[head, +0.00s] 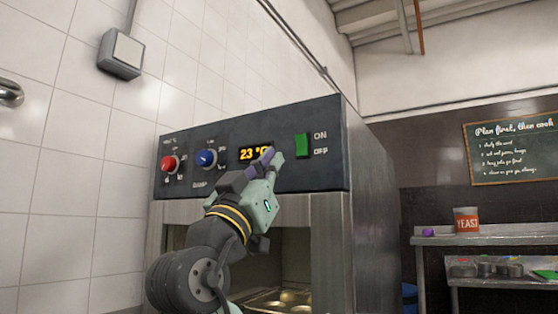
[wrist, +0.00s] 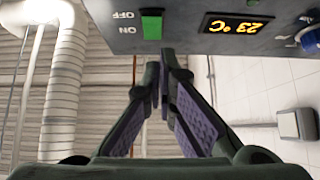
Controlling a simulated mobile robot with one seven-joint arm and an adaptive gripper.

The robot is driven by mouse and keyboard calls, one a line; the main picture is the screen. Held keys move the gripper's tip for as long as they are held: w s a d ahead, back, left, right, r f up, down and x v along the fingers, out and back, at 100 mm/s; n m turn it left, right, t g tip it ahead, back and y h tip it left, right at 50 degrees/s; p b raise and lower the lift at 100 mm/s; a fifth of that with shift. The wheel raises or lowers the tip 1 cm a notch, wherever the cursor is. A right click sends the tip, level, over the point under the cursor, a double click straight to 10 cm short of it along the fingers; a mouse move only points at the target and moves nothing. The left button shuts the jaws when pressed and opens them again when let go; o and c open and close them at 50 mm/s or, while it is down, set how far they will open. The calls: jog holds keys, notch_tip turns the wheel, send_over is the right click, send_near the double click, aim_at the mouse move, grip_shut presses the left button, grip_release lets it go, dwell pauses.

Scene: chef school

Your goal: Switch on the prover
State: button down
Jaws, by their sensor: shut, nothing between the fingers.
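The prover (head: 330,130) is a steel cabinet with a dark control panel along its top. Its green rocker switch (head: 302,145) has ON printed above and OFF below to its right; I cannot tell which way it is tipped. The display (head: 252,153) is lit and reads 23 °C. My gripper (head: 275,158) is shut and empty, in front of the panel just left of the switch. In the wrist view, which is upside down, the gripper tips (wrist: 165,60) are close to the green switch (wrist: 152,24); contact cannot be told.
A red knob (head: 170,163) and a blue knob (head: 207,158) sit at the panel's left. The open chamber below holds a tin tray (head: 270,299), partly hidden by my arm. A wall box (head: 121,53) hangs at upper left. A shelf (head: 480,240) with a yeast tub (head: 466,221) stands at right.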

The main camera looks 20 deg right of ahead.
notch_tip(320, 180, down, 6)
jog(key=s+a+b, duration=0.2)
jog(key=shift+a+r, duration=0.15)
jog(key=shift+a, duration=0.1)
